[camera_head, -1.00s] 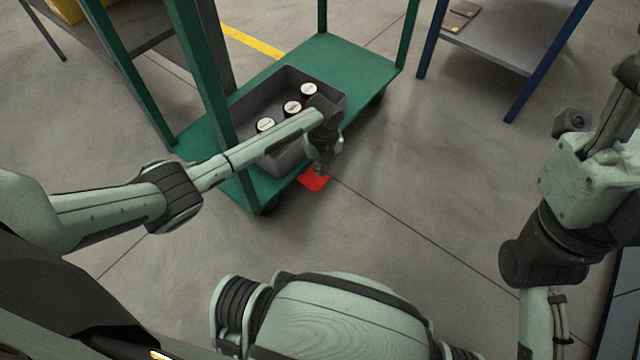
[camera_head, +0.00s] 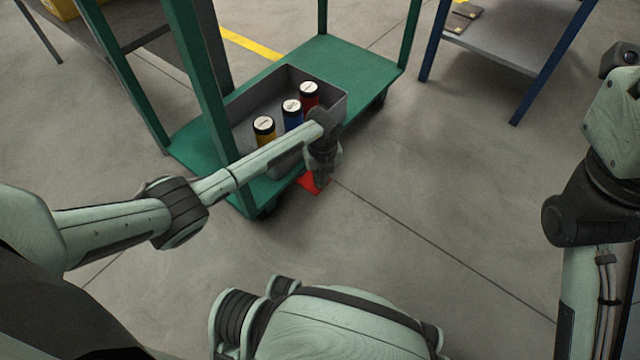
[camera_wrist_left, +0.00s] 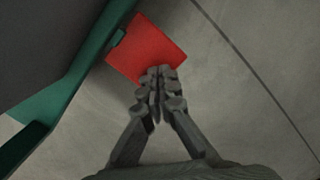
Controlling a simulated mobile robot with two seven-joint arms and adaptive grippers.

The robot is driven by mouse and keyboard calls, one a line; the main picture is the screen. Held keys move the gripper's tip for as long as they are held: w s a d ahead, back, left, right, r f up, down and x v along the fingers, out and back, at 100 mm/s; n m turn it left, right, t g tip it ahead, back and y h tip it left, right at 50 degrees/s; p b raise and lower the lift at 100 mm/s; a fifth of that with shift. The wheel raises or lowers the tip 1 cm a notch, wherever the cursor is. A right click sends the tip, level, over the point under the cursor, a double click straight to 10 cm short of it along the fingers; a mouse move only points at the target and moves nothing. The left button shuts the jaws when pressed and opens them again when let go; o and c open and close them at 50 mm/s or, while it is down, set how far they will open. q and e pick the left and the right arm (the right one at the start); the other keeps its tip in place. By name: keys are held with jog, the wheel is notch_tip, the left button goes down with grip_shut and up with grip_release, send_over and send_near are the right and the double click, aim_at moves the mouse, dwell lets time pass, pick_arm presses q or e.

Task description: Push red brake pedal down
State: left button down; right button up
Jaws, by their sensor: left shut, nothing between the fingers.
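The red brake pedal (camera_head: 311,184) sticks out low from the near edge of the green cart (camera_head: 352,62). In the left wrist view the pedal (camera_wrist_left: 146,45) is a flat red plate joined to the green cart frame by a small green tab. My left gripper (camera_head: 321,183) points down over the pedal and hides part of it. In the wrist view its fingertips (camera_wrist_left: 160,78) are together, empty, and overlap the pedal's near edge. I cannot tell whether they touch it. My right arm shows at the right, but its gripper is out of view.
A grey bin (camera_head: 337,98) on the cart holds a yellow-, a blue- and a red-sided can. Green cart posts stand at the left. A blue-legged table (camera_head: 505,50) stands at the back right. The floor right of the cart is clear.

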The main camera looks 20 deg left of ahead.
pick_arm(q)
notch_tip(320, 180, down, 2)
jog(key=shift+f, duration=0.15)
jog(key=s+d+r+p, duration=0.2)
jog(key=s+r+p, duration=0.1)
jog(key=r, duration=1)
jog(key=shift+s+d, duration=0.15)
jog(key=shift+s, duration=0.15)
dwell(0.5)
